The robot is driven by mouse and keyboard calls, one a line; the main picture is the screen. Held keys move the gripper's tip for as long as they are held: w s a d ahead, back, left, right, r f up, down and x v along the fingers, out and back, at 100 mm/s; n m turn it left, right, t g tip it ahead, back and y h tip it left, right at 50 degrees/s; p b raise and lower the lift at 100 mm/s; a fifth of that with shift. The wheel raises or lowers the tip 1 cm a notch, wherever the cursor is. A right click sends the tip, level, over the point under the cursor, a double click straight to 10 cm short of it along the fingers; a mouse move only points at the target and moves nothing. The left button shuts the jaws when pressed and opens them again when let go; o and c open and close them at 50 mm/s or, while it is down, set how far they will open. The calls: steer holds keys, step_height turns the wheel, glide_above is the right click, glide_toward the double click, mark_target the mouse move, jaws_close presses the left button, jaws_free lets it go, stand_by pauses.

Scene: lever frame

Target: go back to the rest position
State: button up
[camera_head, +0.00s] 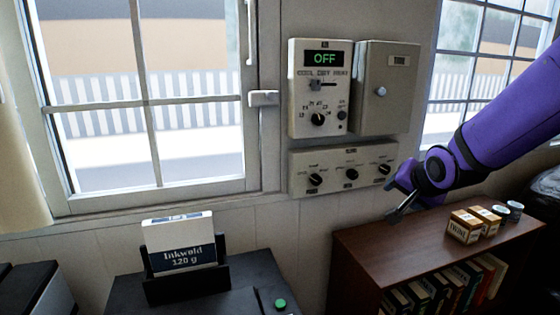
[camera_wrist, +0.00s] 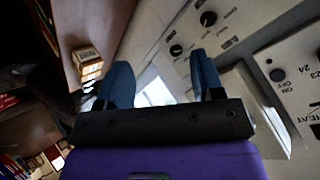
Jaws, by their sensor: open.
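My purple arm reaches in from the right in the head view. My gripper (camera_head: 397,204) is in the air in front of the wall, above the left end of the bookshelf and just below and right of the lower knob panel. In the wrist view my gripper (camera_wrist: 162,85) shows two blue fingers set apart, with nothing between them. The lower panel (camera_head: 342,168) with its row of dark knobs is mounted on the wall, and it also shows in the wrist view (camera_wrist: 215,30).
A thermostat (camera_head: 319,92) reading OFF and a closed grey box (camera_head: 388,88) hang above the panel. Small boxes (camera_head: 464,226) and cans stand on the bookshelf (camera_head: 375,245). A printer (camera_head: 215,291) with an Inkwold pack (camera_head: 180,246) is at lower left. A window (camera_head: 150,100) is left.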

steer(key=s+d+r+n+g, duration=0.1)
steer(key=s+r+n+g, duration=0.1)
steer(key=s, duration=1.1)
steer(key=s+d+r+n+g, duration=0.1)
steer(key=s+r+n, duration=0.4)
steer(key=s, duration=0.8)
steer(key=shift+d+r+g, duration=0.35)
steer(key=shift+r+g, duration=0.35)
steer(key=shift+r, duration=0.1)
